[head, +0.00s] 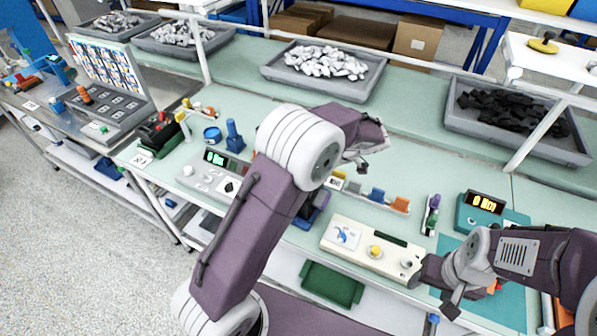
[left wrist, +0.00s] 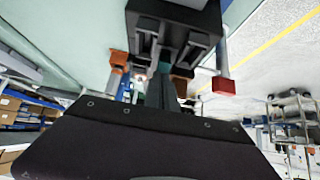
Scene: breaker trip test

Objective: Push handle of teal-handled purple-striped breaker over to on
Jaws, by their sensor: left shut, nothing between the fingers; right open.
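My left gripper (left wrist: 166,92) is shut and empty in the left wrist view, its fingers pointing at a black body (left wrist: 175,30) with slots. A small teal patch (left wrist: 163,68) shows just beyond the fingertips and may be the teal handle. I cannot tell whether they touch, and I make out no purple stripe. A lever with a red end (left wrist: 224,86) and an orange block (left wrist: 120,60) flank it. In the head view my left arm covers the middle of the bench and the gripper is hard to make out. My right gripper (head: 451,303) is open and empty near the front edge.
A cream panel with a yellow knob (head: 375,251) lies left of my right gripper. A teal meter (head: 485,204) with a lit display stands behind it. A rail of coloured parts (head: 377,194) lies behind the panel. Grey trays (head: 362,90) line the back.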

